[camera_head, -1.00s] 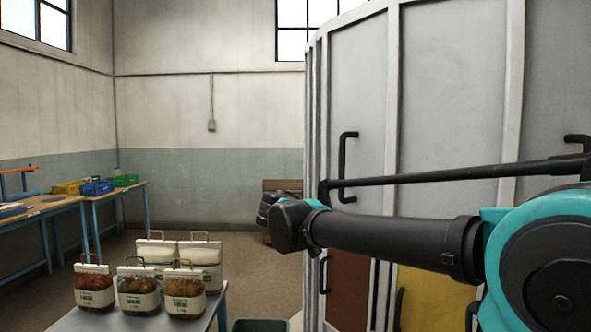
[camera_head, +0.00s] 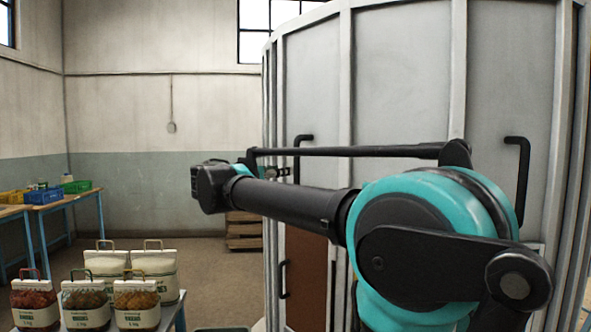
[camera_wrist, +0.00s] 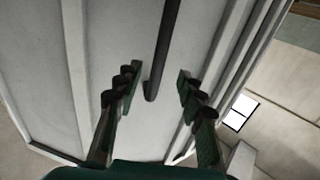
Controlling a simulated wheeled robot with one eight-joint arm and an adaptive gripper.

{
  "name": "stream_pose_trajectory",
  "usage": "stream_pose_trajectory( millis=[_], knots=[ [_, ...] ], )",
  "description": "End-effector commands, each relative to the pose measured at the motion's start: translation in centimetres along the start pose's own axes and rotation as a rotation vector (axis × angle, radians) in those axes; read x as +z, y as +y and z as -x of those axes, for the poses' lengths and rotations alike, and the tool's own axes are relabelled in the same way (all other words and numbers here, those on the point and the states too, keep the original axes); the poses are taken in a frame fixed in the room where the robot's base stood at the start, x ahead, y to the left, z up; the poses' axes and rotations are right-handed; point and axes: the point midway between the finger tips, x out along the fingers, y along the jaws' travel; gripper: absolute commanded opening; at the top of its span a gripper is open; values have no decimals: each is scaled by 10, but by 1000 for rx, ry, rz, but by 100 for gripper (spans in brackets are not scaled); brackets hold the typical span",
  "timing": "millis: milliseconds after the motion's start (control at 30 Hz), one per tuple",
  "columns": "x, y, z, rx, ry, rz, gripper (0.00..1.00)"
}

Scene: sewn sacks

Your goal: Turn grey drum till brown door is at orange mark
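The grey drum (camera_head: 400,80) fills the right half of the head view, with tall panels, pale ribs and black bar handles. The brown door (camera_head: 305,270) is low on its left side, with a small black handle. The orange mark is not in view. My gripper (camera_head: 278,172) is at the left panel's upper handle (camera_head: 297,150), partly hidden by my arm. In the wrist view my gripper (camera_wrist: 157,78) is open. The black handle (camera_wrist: 163,45) runs between its two spread fingers, with visible gaps on both sides.
A low table with several filled bags (camera_head: 135,300) stands at the lower left. Blue-legged benches with crates (camera_head: 45,198) line the left wall. Wooden pallets (camera_head: 243,230) stand behind the drum's left edge. Open floor lies between bags and back wall.

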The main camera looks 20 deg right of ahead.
Motion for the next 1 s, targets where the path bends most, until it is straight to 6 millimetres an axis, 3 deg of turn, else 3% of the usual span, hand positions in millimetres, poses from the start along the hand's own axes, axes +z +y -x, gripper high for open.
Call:
stream_pose_trajectory(
  millis=[300, 500, 933, 1000],
  knots=[
    [0, 1, -57, 4, 0, 0, 39],
    [0, 0, -80, 2, -1, 0, 39],
    [0, 0, -89, 0, -1, 0, 39],
    [0, 0, -89, 0, -1, 0, 32]
  ],
)
